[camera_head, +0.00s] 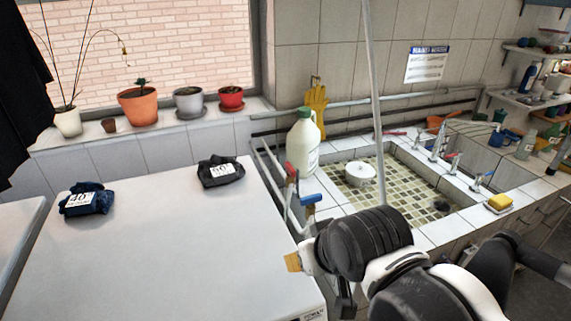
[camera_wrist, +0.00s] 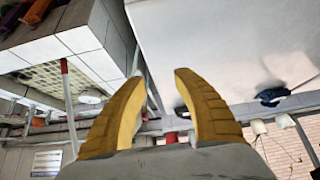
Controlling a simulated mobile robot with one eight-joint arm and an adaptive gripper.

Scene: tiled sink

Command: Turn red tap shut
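A red tap handle (camera_head: 292,172) sits on the pipework between the white worktop and the sink, in the head view. A blue tap handle (camera_head: 311,200) is just in front of it. My gripper (camera_head: 292,262) is nearer the camera, below both handles in the picture and apart from the red one; one yellow fingertip shows there. In the wrist view, my gripper (camera_wrist: 158,75) has its two yellow fingers spread with nothing held between them. A small red patch shows low between the fingers; I cannot tell whether it is the tap or a pot.
A white jug (camera_head: 303,146) stands behind the red handle. A pale pole (camera_head: 374,85) rises over the tiled sink (camera_head: 405,200), which holds a white round object (camera_head: 360,173). Dark (camera_head: 220,171) and navy (camera_head: 87,199) cloths lie on the otherwise clear worktop (camera_head: 170,260).

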